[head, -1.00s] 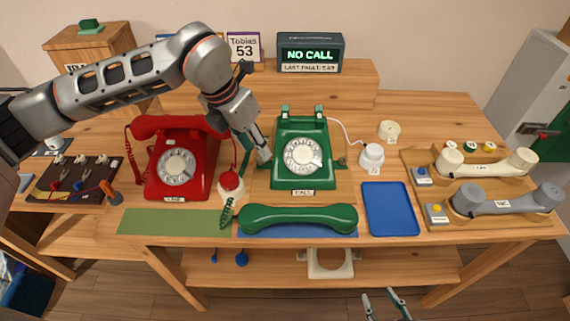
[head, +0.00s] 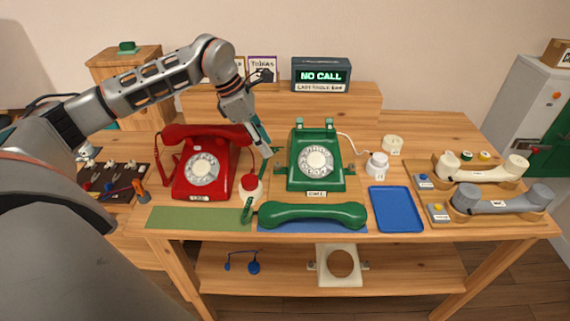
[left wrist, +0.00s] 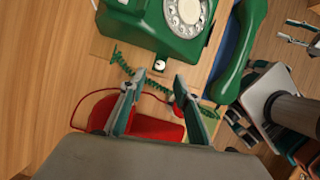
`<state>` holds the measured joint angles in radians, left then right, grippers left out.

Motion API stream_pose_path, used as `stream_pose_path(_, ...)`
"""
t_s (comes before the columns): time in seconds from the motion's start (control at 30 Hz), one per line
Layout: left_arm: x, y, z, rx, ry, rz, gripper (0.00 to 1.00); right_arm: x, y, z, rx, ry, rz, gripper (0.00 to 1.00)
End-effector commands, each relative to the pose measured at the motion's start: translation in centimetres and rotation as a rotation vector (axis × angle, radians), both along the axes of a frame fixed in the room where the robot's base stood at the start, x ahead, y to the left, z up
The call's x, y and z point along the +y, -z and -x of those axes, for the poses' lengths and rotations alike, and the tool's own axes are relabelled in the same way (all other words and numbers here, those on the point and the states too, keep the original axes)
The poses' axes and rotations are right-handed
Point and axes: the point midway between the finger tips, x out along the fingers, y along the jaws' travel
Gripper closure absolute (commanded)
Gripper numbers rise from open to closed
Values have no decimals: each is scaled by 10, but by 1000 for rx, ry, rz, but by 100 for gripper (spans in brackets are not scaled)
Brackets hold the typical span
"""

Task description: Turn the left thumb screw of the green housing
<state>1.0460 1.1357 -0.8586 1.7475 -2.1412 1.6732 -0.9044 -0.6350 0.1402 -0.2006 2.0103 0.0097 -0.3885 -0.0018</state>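The green housing (head: 316,177) is a dial phone body with a white dial, upright on the table; part of it also shows in the left wrist view (left wrist: 140,24). A small pale round knob (left wrist: 159,65) at its left side looks like the left thumb screw. My left gripper (head: 267,150) points down beside the housing's left side. In the left wrist view its two fingers (left wrist: 160,80) are apart, with the knob just beyond and between the tips, apparently untouched. My right gripper (left wrist: 289,32) shows at the upper right of that view, empty with its fingers apart.
A red phone (head: 206,170) stands left of the gripper. The green handset (head: 312,215) lies in front. A blue tray (head: 396,210) is empty at the right.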

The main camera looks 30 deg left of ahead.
Motion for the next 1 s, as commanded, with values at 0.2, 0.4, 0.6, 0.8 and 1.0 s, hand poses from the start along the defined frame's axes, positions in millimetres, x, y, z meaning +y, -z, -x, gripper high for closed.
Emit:
stream_pose_path(0.2, -8, 24, -5, 5, 1, 2, 68, 0, 0, -4, -7, 0, 1, 61)
stream_pose_path(0.4, -18, 53, -12, 5, 0, 2, 68, 0, 2, -6, -11, -2, 4, 61)
stream_pose_path(0.6, -23, 69, -17, 3, -1, 1, 68, -1, 2, -6, -12, -1, 7, 61)
stream_pose_path(0.8, -24, 69, -18, 1, -1, 1, 68, -2, 1, -5, -11, 0, 7, 61)
stream_pose_path(1.0, -24, 69, -18, 2, -1, 0, 100, -2, 3, -2, -5, 0, 8, 61)
